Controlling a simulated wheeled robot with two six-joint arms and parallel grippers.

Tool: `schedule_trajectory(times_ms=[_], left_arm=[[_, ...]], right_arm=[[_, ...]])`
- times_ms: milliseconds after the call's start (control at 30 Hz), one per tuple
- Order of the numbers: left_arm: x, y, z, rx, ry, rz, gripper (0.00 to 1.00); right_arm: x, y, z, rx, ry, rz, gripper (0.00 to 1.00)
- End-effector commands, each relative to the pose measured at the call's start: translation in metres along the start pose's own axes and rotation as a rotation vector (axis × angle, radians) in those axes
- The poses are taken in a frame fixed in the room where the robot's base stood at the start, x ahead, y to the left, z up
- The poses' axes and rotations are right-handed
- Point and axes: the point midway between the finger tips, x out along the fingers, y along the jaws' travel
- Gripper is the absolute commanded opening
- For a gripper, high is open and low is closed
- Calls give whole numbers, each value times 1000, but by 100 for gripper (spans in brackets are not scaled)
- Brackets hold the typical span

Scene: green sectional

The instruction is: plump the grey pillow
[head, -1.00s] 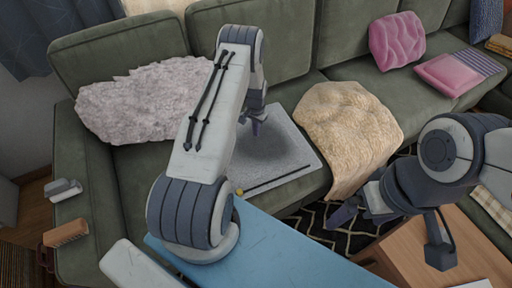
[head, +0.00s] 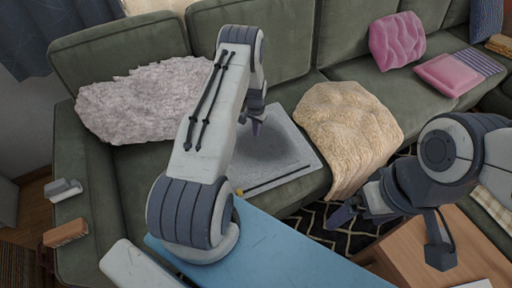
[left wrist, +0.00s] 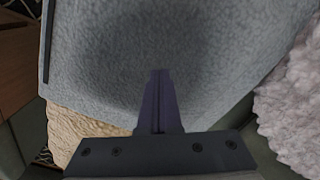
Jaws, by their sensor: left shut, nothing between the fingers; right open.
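The grey pillow (head: 296,150) lies flat on the sofa seat, a square pad with a soft shadow on its middle. My left gripper (head: 257,129) is over the pillow, pointing down, with its fingers together and empty. In the left wrist view the shut fingertips (left wrist: 160,73) are in front of the pillow's grey surface (left wrist: 215,55); I cannot tell whether they touch it. My left arm hides part of the pillow in the head view. My right gripper (head: 388,232) is open and empty, low at the right by the wooden table.
A thin dark stick (head: 277,180) lies along the pillow's front edge. A shaggy pale throw (head: 135,105) is left of the pillow, a cream fleece (head: 350,125) right of it. Pink cushions (head: 397,40) are farther right. A wooden table (head: 405,263) stands at the lower right.

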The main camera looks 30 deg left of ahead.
Motion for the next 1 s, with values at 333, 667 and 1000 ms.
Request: schedule_trajectory(times_ms=[333, 667, 1000], left_arm=[[0, 0, 0, 0, 0, 0, 0], [4, 0, 0, 0, 0, 0, 0], [14, 0, 0, 0, 0, 0, 0]], right_arm=[[0, 0, 0, 0, 0, 0, 100], [4, 0, 0, 0, 0, 0, 100], [13, 1, 1, 0, 0, 0, 100]])
